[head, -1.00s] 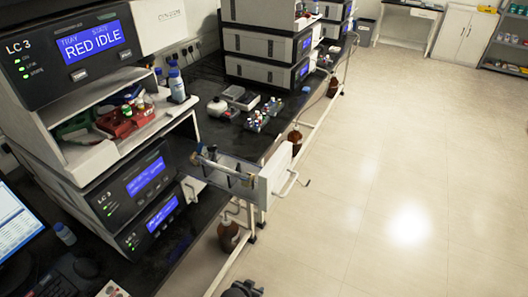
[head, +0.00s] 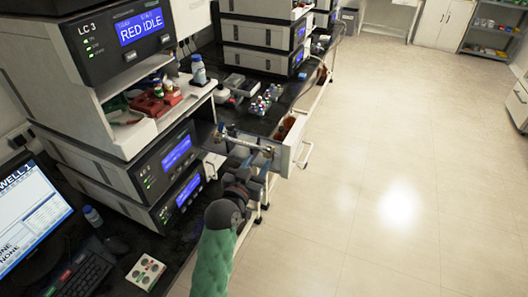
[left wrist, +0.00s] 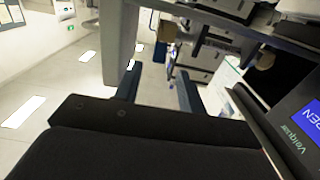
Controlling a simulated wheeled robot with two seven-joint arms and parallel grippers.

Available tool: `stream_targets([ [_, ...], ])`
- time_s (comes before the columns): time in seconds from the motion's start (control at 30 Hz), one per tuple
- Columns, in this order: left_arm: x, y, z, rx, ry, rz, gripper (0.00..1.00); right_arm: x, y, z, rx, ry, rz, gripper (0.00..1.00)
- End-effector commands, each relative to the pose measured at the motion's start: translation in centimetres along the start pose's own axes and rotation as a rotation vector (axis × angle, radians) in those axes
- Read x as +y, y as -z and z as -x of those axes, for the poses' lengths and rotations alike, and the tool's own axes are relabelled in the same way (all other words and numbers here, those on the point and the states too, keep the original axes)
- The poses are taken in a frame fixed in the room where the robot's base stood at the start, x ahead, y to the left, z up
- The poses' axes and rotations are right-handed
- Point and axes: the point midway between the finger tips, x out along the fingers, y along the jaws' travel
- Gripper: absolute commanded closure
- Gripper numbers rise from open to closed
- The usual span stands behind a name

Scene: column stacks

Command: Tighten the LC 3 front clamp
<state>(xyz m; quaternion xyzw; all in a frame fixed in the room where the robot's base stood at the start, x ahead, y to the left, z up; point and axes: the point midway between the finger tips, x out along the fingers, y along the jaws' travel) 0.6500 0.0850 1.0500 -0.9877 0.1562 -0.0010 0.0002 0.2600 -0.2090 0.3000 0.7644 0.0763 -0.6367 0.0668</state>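The LC 3 stack (head: 150,85) stands at the left, its upper display reading "RED IDLE". A pulled-out drawer (head: 291,142) with a white front and bar handle sticks out from it. A metal column (head: 243,141) lies across the drawer with fittings at both ends. The fitting nearest the drawer front (head: 267,151) looks like the front clamp; how tight it is cannot be seen. My left gripper (head: 258,168) is just below that end. In the left wrist view its two fingers (left wrist: 158,88) are apart, with nothing between them. My right gripper is not in view.
Small coloured-cap vials (head: 266,98) and grey boxes stand on the black bench behind the drawer. Red racks and a blue-capped bottle (head: 198,72) sit on the stack's shelf. A monitor (head: 30,215) and keyboard are at lower left. The floor at right is clear.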

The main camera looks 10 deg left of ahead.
Motion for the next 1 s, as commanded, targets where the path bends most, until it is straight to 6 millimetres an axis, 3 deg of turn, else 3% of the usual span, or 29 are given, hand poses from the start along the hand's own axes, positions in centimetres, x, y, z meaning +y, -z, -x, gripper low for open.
stream_targets([
  [0.4,0.0,0.1,-4.8,-0.001,0.000,0.001,0.60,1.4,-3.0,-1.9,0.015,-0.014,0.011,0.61],
  [0.8,0.0,0.0,-5.4,-0.001,0.000,0.001,0.60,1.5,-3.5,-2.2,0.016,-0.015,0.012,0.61],
  [1.0,0.0,-0.1,-5.4,-0.001,0.000,0.001,0.99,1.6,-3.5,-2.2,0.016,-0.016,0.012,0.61],
])
